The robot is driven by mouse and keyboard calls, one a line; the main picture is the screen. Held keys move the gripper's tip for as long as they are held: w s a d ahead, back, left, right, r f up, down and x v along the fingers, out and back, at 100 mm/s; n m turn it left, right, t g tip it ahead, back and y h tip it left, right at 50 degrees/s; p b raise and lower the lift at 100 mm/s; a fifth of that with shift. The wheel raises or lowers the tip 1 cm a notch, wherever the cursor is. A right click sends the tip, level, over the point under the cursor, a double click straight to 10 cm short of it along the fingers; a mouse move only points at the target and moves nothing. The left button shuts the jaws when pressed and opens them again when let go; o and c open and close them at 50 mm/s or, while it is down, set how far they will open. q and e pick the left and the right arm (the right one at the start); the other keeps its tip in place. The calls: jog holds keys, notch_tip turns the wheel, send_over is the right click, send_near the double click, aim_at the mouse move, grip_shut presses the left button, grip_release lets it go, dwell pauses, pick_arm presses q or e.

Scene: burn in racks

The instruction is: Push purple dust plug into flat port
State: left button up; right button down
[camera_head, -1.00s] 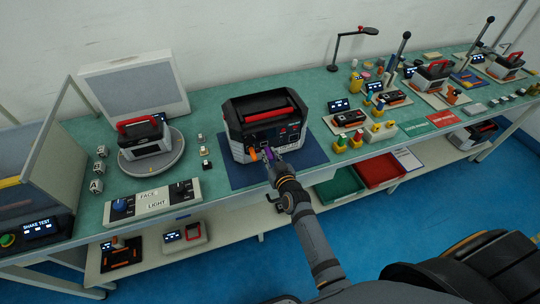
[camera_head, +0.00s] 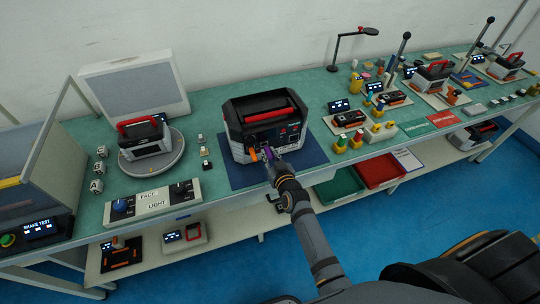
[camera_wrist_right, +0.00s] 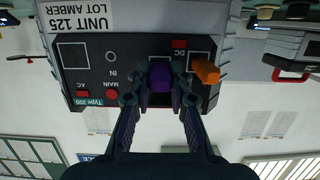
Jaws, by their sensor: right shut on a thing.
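The purple dust plug (camera_wrist_right: 160,84) is between the fingertips of my right gripper (camera_wrist_right: 161,95), which is shut on it. In the right wrist view it is in front of the unit's dark port panel (camera_wrist_right: 95,80); the gripper and plug hide the port behind, so I cannot tell how deep it sits. The unit (camera_head: 264,126), grey and black with a red handle, stands on a blue mat. In the head view my right gripper (camera_head: 270,163) is at its front face. An orange plug (camera_wrist_right: 206,71) sits at a square port beside the purple one. My left gripper is not in view.
The blue mat (camera_head: 240,178) lies under the unit. A control box with knobs (camera_head: 152,201) stands at its left, and green and yellow pieces (camera_head: 341,143) stand at its right. Green and red trays (camera_head: 380,171) sit below the bench edge.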

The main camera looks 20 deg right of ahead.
jog(key=shift+w+r, duration=0.1)
jog(key=shift+w, duration=0.65)
jog(key=c, duration=1.1)
grip_release()
jog(key=shift+w, duration=0.1)
jog(key=shift+c, duration=0.2)
jog(key=v, duration=1.2)
